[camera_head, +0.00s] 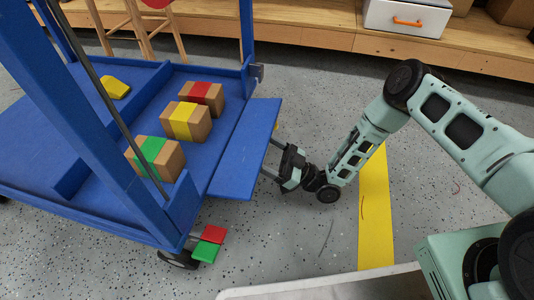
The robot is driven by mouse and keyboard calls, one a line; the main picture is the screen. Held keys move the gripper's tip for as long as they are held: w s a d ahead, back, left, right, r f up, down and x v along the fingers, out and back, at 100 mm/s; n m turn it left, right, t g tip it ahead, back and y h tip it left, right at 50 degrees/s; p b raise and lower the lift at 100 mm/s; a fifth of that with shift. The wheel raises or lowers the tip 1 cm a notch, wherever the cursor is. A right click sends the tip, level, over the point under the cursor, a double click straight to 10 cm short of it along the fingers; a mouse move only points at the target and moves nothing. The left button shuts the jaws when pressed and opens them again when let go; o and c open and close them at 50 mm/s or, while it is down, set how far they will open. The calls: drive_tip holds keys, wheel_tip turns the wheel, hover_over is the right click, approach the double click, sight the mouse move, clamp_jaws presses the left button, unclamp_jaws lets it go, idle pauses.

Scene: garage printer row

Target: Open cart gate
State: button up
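The blue cart (50,150) stands at the left, with its bed facing my arm. Its gate (246,150), a flat blue panel, is folded outward from the bed's right side. I cannot tell its exact angle. My gripper (268,157) is at the gate's outer edge, with its two fingers spread and nothing seen between them. I cannot tell whether a fingertip touches the panel. A latch-like grey piece (258,72) is on the cart's far corner post.
Cardboard boxes with red (207,92), yellow (184,120) and green (153,152) bands sit on the bed, beside a yellow object (116,88). Red (209,234) and green (205,252) pads stick out low near a wheel. A wooden shelf (330,38) runs behind. Floor between is clear.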

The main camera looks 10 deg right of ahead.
drive_tip(key=shift+a, duration=0.15)
idle(0.3)
drive_tip(key=o, duration=1.3)
drive_tip(key=s+d+f+p, duration=0.1)
drive_tip(key=s+d+p, duration=0.1)
drive_tip(key=d+p, duration=0.2)
drive_tip(key=s+d+f+p, duration=0.1)
drive_tip(key=s+d+p, duration=0.2)
drive_tip(key=d, duration=0.8)
drive_tip(key=shift+s+d+f+p, duration=0.15)
drive_tip(key=shift+s+f+p, duration=0.1)
drive_tip(key=shift+f+p, duration=0.1)
